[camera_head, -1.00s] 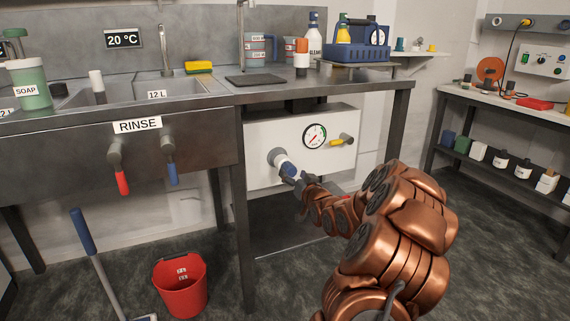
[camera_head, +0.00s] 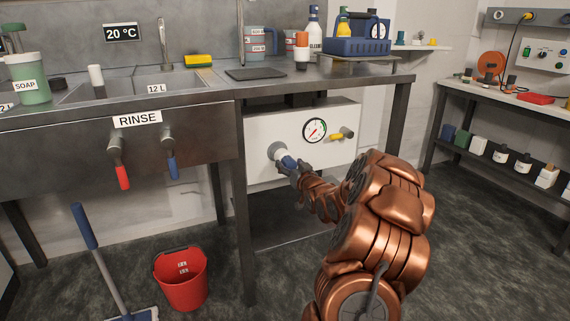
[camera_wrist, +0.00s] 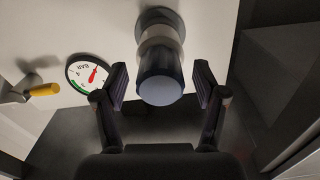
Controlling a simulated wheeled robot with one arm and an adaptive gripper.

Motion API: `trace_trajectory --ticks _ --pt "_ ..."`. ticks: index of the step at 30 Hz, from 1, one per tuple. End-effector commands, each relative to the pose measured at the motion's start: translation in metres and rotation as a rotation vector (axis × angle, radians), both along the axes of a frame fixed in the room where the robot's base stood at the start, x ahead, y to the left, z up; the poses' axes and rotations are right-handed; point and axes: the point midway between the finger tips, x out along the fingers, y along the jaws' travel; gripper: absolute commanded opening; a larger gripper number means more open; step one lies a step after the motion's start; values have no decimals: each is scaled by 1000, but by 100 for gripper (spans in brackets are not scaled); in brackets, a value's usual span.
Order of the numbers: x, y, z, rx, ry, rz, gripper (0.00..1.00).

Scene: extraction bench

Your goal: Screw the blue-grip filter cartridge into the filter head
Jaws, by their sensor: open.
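The filter cartridge with the blue grip (camera_head: 288,162) sits in the filter head (camera_head: 276,151) on the white panel under the bench. In the wrist view its blue grip (camera_wrist: 161,82) faces me, with the pale body and the dark filter head (camera_wrist: 158,20) behind it in line. My gripper (camera_wrist: 160,88) is open, with one finger on each side of the grip and a visible gap on both sides. In the head view my gripper (camera_head: 290,168) is at the grip and partly covers it. The thread is hidden.
A pressure gauge (camera_head: 314,131) and a yellow-handled valve (camera_head: 339,136) are on the white panel (camera_head: 262,122), right of the filter head. A bench leg (camera_head: 243,200) stands close to the left. A red bucket (camera_head: 181,279) is on the floor at the lower left.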

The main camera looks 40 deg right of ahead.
Motion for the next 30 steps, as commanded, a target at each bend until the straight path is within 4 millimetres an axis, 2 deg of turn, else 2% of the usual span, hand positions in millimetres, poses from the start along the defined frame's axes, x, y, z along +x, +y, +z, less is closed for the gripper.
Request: trace_trajectory --ticks 1,4,30 --pt "0 0 -7 -48 17 1 71" --pt "0 0 -8 -141 50 1 71" --pt "-1 -1 -2 -931 330 0 71"
